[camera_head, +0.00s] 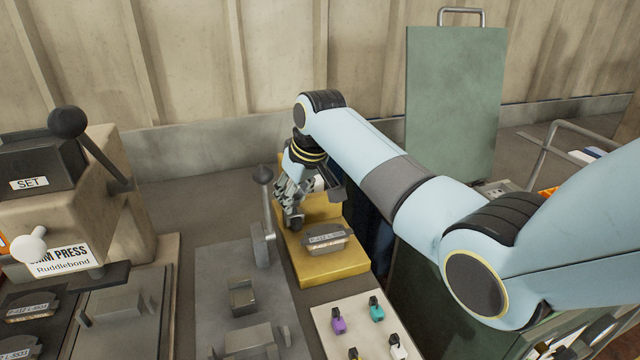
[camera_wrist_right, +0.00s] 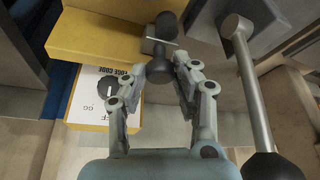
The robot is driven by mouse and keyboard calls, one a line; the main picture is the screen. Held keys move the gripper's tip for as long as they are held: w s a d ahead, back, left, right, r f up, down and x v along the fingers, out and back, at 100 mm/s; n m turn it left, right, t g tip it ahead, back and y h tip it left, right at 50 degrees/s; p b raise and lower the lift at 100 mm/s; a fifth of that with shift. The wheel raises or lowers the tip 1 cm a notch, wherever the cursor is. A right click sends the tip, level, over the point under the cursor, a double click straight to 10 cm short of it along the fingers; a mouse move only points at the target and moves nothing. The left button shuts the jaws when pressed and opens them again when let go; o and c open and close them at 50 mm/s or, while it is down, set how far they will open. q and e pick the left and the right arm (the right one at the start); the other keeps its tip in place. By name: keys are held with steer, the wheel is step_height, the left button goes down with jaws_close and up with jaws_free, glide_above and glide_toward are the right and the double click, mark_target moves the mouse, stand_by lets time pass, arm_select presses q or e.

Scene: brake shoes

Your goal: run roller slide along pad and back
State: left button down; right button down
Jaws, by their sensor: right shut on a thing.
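A brake pad with a label (camera_head: 328,240) lies on the yellow stand (camera_head: 335,268); the stand also shows in the right wrist view (camera_wrist_right: 95,38). My right gripper (camera_head: 293,212) reaches down at the stand's left edge, left of the pad. In the right wrist view its fingers (camera_wrist_right: 160,82) are shut around the dark round knob (camera_wrist_right: 159,71) of the roller slide. The slide's small grey block (camera_wrist_right: 152,46) and dark roller end (camera_wrist_right: 167,24) lie beyond the knob, by the stand's edge. The fingers partly hide the slide in the head view. My left gripper is not in view.
A lever with a dark knob (camera_head: 263,175) stands close left of my right gripper. A white card (camera_wrist_right: 105,95) lies by the stand. A white board (camera_head: 340,318) with several coloured pieces is in front. A press (camera_head: 75,220) stands at left, a green panel (camera_head: 455,100) behind.

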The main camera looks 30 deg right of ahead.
steer(key=shift+a, duration=0.2)
steer(key=c, duration=1)
jaws_free()
steer(key=shift+w+a, duration=0.1)
steer(key=shift+a, duration=0.05)
steer(key=shift+c, duration=0.2)
steer(key=shift+r, duration=0.1)
steer(key=shift+d+r, duration=0.2)
steer(key=shift+r, duration=0.05)
steer(key=v, duration=1.1)
steer(key=shift+r, duration=0.15)
steer(key=shift+a, duration=0.1)
